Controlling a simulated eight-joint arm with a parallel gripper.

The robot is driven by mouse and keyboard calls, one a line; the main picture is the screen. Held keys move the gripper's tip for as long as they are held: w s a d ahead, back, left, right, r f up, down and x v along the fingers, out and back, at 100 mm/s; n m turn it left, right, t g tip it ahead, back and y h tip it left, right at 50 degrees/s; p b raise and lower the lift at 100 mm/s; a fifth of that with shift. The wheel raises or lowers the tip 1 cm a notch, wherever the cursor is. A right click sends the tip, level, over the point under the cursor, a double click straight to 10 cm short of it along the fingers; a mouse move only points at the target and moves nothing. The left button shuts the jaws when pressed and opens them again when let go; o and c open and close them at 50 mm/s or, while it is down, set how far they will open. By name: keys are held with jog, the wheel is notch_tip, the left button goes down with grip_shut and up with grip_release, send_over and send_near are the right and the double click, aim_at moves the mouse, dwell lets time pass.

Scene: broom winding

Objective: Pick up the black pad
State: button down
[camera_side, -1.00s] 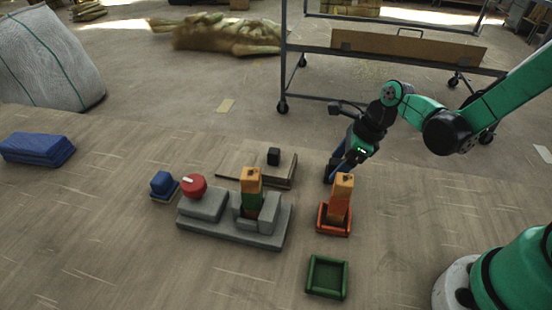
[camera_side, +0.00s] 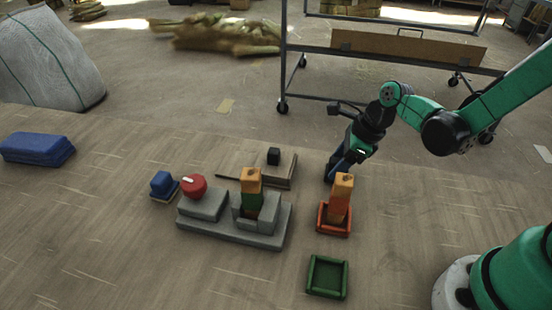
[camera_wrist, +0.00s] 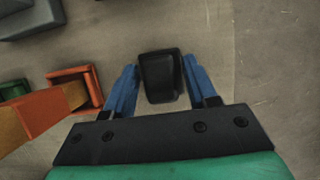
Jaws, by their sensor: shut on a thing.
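The black pad (camera_wrist: 160,77) lies between the two blue fingers of my gripper (camera_wrist: 161,68) in the wrist view, and the gripper is shut on it. In the side view my gripper (camera_side: 333,170) points down, low over the floor, behind the orange tray. The pad is mostly hidden by the fingers there. Whether it touches the floor is not clear.
An orange tray (camera_side: 322,226) holding stacked orange blocks (camera_side: 342,187) stands close in front of my gripper. A grey fixture (camera_side: 262,238) and a board with a black cube (camera_side: 273,156) are to the left. A green tray (camera_side: 314,290) is in front.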

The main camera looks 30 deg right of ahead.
notch_tip(320, 180, up, 20)
dwell(0.5)
jog(key=shift+f, duration=0.1)
